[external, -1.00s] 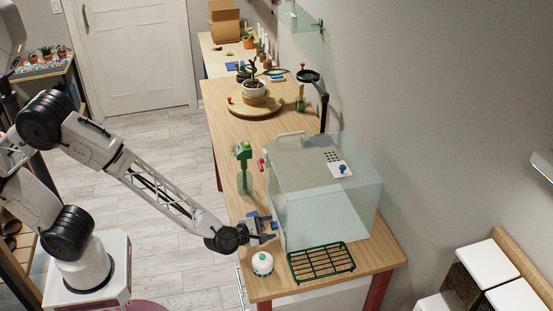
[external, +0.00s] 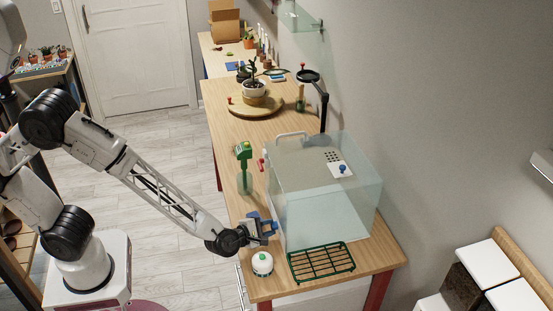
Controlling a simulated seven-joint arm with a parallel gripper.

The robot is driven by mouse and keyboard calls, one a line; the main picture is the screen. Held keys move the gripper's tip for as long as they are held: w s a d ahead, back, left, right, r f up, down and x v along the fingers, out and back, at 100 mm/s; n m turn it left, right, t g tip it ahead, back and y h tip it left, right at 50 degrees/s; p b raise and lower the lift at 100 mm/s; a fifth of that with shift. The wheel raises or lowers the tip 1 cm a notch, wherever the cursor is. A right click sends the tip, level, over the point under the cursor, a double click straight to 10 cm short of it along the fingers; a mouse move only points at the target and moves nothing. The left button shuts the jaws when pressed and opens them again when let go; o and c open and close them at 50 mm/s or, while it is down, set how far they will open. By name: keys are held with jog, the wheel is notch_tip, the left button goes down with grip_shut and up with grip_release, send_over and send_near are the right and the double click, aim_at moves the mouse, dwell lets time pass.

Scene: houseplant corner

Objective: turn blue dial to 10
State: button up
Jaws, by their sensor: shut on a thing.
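A clear glass case (external: 325,205) stands on the wooden bench. My gripper (external: 270,229) is at the case's left side, near its front corner, with its jaws shut on a small blue part there, which I take to be the blue dial (external: 273,225). The fingers hide most of it, and no scale or number can be read. A second blue knob (external: 343,169) sits on a white plate on top of the case, apart from my gripper.
A green rack (external: 321,262) lies in front of the case. A green spray bottle (external: 244,168) and a red knob (external: 262,164) are farther back. The bench (external: 235,125) has free room behind.

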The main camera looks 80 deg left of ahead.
dwell(0.3)
jog(key=o, duration=0.9)
jog(key=shift+v, duration=3.9)
